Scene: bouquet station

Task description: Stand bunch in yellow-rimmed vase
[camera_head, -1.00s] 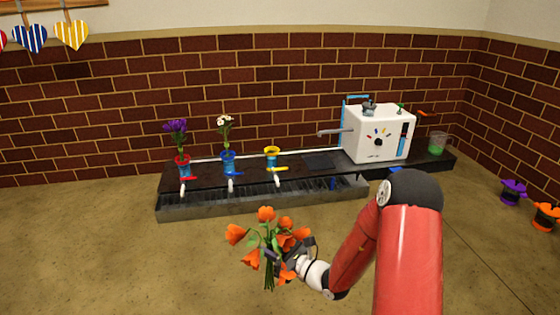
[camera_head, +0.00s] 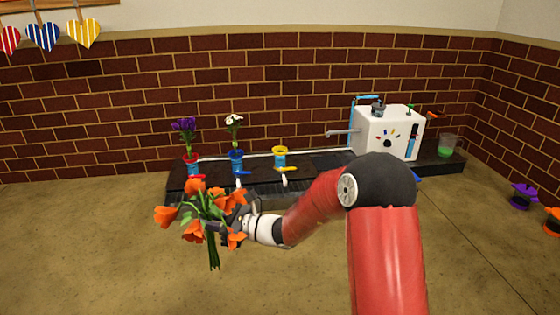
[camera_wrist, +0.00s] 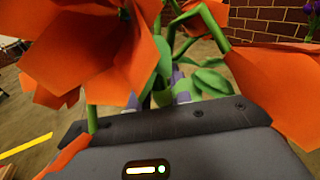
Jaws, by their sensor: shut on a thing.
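My gripper (camera_head: 212,226) is shut on the stems of an orange flower bunch (camera_head: 196,232), held upright in the air in front of the dark bench. In the wrist view, the orange blooms (camera_wrist: 85,50) and green stems fill the picture above the gripper (camera_wrist: 158,98). The yellow-rimmed vase (camera_head: 280,158) stands on the bench, blue-bodied and with no flowers showing in it. It is behind and to the right of the bunch. The lower stem ends hang free below the gripper.
A red-rimmed vase (camera_head: 192,168) with purple flowers and a blue vase (camera_head: 236,163) with white flowers stand left of the yellow-rimmed one. A white machine (camera_head: 385,133) and a green-filled cup (camera_head: 446,146) are on the right. Purple and orange buckets (camera_head: 522,196) stand at far right.

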